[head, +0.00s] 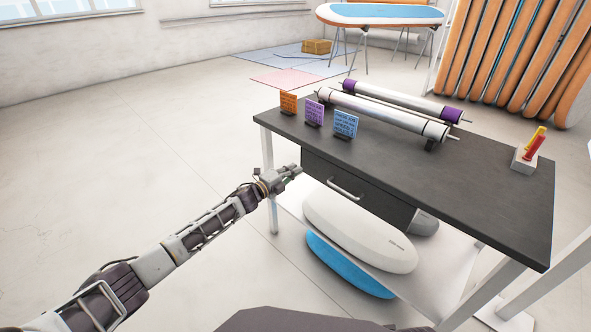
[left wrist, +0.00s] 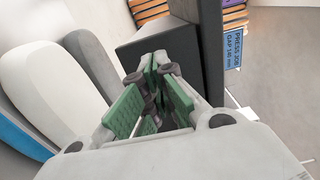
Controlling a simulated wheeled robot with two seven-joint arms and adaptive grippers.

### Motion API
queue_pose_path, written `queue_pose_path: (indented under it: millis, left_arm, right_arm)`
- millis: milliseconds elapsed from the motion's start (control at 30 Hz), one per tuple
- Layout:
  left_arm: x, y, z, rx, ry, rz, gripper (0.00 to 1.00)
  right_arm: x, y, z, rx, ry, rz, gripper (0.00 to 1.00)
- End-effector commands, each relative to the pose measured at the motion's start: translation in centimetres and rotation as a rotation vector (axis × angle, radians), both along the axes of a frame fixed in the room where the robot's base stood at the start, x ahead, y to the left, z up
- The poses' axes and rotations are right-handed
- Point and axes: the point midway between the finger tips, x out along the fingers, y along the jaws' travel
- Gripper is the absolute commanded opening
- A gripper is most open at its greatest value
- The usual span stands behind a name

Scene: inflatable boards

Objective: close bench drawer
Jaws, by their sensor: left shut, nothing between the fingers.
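The dark workbench (head: 480,190) has a drawer (head: 375,205) under its top, with a silver bar handle (head: 345,188). I cannot tell from the head view how far the drawer stands out. My left gripper (head: 297,170) is shut and empty, just left of the drawer front and below the bench edge. In the left wrist view, the fingers (left wrist: 155,64) point at the dark drawer box (left wrist: 150,38), beside the bench top (left wrist: 212,50). Whether they touch the drawer is unclear. My right gripper is not in view.
On the bench stand orange, purple and blue cards (head: 346,123), rollers (head: 385,115) and a small holder (head: 524,158). The floor to the left is clear.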

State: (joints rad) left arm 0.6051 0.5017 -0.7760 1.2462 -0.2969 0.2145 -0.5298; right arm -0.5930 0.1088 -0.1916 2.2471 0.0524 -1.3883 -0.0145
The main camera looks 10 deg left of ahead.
Motion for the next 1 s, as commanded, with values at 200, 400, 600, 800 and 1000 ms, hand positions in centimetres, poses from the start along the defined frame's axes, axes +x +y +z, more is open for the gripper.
queue_pose_path:
  millis: [200, 400, 600, 800, 1000]
  left_arm:
    - [-0.9, 0.7, 0.0, 0.001, 0.001, 0.000, 0.00]
    - [-2.0, 1.5, 0.0, 0.001, 0.000, 0.000, 0.00]
    - [-3.5, 2.6, -0.1, 0.002, 0.001, 0.001, 0.00]
    - [-4.9, 3.6, 0.0, 0.001, 0.000, 0.000, 0.00]
    - [-6.3, 4.6, -0.1, 0.001, 0.002, 0.000, 0.00]
  right_arm:
    - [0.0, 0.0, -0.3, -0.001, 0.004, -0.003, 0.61]
    - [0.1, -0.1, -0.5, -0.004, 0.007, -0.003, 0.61]
    - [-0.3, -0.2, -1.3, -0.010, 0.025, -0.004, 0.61]
    - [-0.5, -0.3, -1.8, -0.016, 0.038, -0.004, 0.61]
    - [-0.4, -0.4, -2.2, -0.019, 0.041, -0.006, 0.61]
